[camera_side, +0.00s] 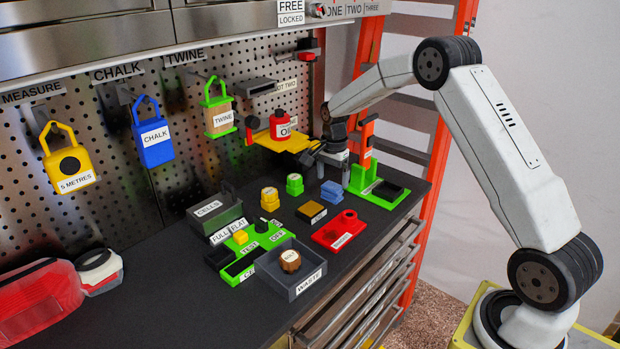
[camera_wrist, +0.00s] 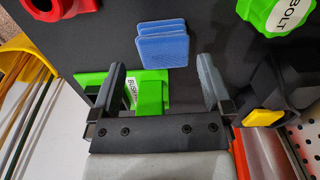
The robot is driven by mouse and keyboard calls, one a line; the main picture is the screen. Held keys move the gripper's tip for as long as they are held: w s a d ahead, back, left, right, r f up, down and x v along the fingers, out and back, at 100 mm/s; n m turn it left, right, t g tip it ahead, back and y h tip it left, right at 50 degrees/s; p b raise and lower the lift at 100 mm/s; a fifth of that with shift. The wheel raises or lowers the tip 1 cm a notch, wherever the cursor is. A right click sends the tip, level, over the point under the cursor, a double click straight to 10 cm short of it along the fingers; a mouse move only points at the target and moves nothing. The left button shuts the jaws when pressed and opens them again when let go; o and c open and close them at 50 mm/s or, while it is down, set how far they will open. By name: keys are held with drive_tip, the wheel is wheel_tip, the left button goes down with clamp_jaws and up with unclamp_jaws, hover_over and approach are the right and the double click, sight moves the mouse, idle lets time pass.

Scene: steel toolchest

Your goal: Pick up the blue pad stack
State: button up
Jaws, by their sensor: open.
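The blue pad stack (camera_side: 331,193) lies on the dark worktop, left of a green stand. In the wrist view the blue pad stack (camera_wrist: 163,47) shows as several layered pads, centred just beyond the fingertips. My gripper (camera_side: 322,154) is above the worktop, higher than the stack and toward the pegboard from it. In the wrist view my gripper (camera_wrist: 162,85) is open, its two fingers apart with nothing held. A green part with a partly hidden label shows below, between the fingers.
A green stand with a post (camera_side: 378,188) is close on the right. A green knob (camera_side: 295,184), labelled BOLT in the wrist view (camera_wrist: 285,14), is left. A red holder (camera_side: 342,232) and black-topped box (camera_side: 311,212) lie in front. A yellow shelf with a red can (camera_side: 280,125) is nearby.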

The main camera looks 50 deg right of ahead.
sight(332, 186)
drive_tip(key=shift+w+f, duration=0.1)
drive_tip(key=shift+f, duration=2.4)
drive_tip(key=c, duration=1)
